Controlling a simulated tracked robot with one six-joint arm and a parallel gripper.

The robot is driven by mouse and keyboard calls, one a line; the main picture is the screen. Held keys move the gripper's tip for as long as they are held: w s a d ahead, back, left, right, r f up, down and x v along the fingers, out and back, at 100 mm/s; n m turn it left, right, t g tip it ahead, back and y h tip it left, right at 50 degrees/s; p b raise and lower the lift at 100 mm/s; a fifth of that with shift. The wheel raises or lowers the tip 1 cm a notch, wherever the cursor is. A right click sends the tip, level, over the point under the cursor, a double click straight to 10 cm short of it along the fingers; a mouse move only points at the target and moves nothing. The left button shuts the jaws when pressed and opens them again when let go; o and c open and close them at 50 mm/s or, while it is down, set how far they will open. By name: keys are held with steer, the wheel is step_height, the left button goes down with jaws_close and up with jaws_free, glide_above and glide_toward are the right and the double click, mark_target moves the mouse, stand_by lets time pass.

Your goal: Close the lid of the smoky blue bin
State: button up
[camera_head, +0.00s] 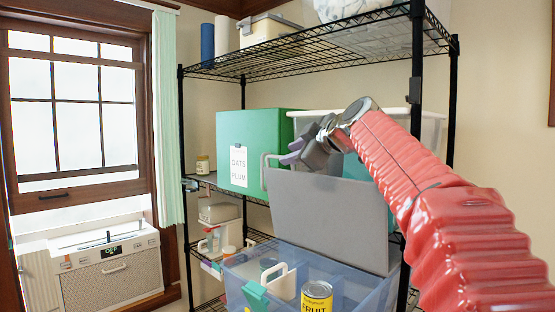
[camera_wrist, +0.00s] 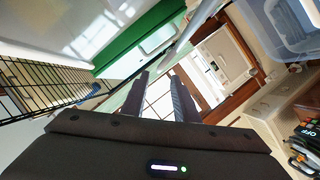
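The smoky blue bin (camera_head: 375,297) is see-through and stands low in front of the shelf rack in the head view. Its grey lid (camera_head: 330,215) stands open, steeply raised above the bin's back. A pale loop handle (camera_head: 268,170) shows at the lid's upper left. My gripper (camera_head: 289,151) is at the lid's top edge, close to the handle; I cannot tell whether it touches the lid. In the wrist view my gripper (camera_wrist: 160,78) has its two dark fingers apart with nothing seen between them. Part of a bluish see-through bin (camera_wrist: 290,25) shows at the upper right there.
The bin holds a yellow can (camera_head: 317,297), a white handled item (camera_head: 280,281) and a teal item (camera_head: 255,296). A black wire rack (camera_head: 447,110) stands behind, with a green box (camera_head: 265,125) on its middle shelf.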

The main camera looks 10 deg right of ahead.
mark_target(278, 158)
steer(key=shift+x, duration=3.95)
steer(key=shift+c, duration=0.6)
jaws_close()
